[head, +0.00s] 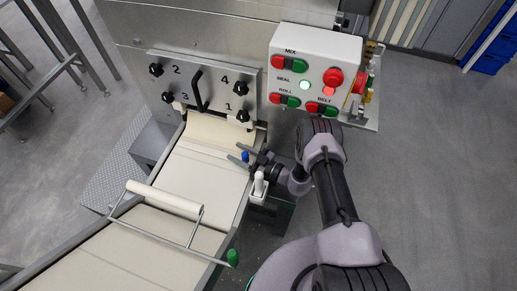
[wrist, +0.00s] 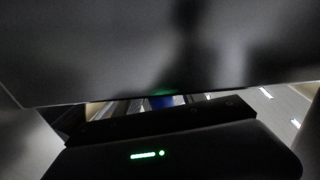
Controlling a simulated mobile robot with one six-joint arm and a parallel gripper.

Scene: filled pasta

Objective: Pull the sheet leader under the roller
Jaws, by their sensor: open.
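The cream sheet (head: 212,129) comes out below the machine's front panel onto the belt (head: 203,172). Its leading edge seems to lie just past the outlet. The white roller (head: 165,199) sits in a metal frame across the belt lower down, with a green knob (head: 233,257) at the frame's near right end. My gripper (head: 237,152) is open and empty at the belt's right side, its fingers pointing left near the sheet's edge. I cannot tell whether they touch the sheet. In the wrist view a dark grey surface fills most of the picture, and neither sheet nor roller can be made out.
The front panel (head: 193,84) with numbered knobs and a black handle stands above the outlet. A white control box (head: 313,70) with red and green buttons is to its right, close above my arm.

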